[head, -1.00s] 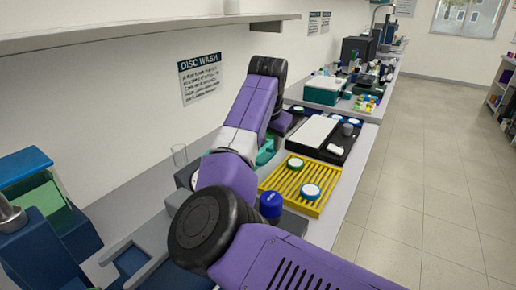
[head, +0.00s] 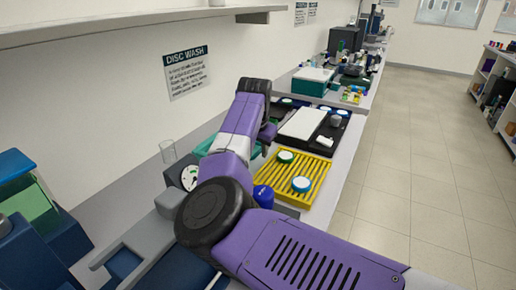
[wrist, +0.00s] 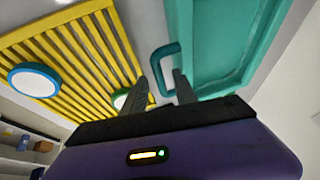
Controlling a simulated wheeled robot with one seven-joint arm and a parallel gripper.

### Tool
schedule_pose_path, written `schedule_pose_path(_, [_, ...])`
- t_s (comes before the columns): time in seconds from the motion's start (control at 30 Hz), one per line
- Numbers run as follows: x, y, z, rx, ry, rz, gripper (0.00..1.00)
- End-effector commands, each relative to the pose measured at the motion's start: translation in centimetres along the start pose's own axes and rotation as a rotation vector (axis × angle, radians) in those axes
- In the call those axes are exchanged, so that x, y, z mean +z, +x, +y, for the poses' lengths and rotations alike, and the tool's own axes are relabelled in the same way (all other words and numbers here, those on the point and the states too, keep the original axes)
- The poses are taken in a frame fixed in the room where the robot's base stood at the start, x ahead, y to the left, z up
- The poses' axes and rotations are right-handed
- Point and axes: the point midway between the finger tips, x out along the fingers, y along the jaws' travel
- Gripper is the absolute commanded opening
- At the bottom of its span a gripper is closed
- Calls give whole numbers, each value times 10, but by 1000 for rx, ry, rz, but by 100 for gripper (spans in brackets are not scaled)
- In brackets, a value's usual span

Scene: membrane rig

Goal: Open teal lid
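The teal lid (wrist: 215,45) fills the upper right of the wrist view, with a teal loop handle (wrist: 155,66) on its left edge. Only small parts of the teal thing (head: 204,146) show in the head view, behind my arm. My gripper (wrist: 161,76) is open in the wrist view, one finger on each side of the handle's bar. Whether the fingers touch the handle or stay short of it, I cannot tell. In the head view my arm hides the gripper.
A yellow slatted rack (head: 318,187) with white discs, one blue-rimmed (head: 301,184) and one green-rimmed (head: 285,156), lies beside the lid. A blue-capped jar (head: 263,196), a dial gauge (head: 189,177) and a glass beaker (head: 168,152) stand close to my arm. Open floor lies right.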

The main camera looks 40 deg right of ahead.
Motion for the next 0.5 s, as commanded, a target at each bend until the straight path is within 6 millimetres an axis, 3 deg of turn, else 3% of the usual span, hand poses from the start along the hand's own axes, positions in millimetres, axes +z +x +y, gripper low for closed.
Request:
schedule_pose_path(0.07, [0,0,0,0,0,0,34])
schedule_pose_path(0.23, [0,0,0,0,0,0,1])
schedule_pose_path(0.5, [0,0,0,1,0,0,0])
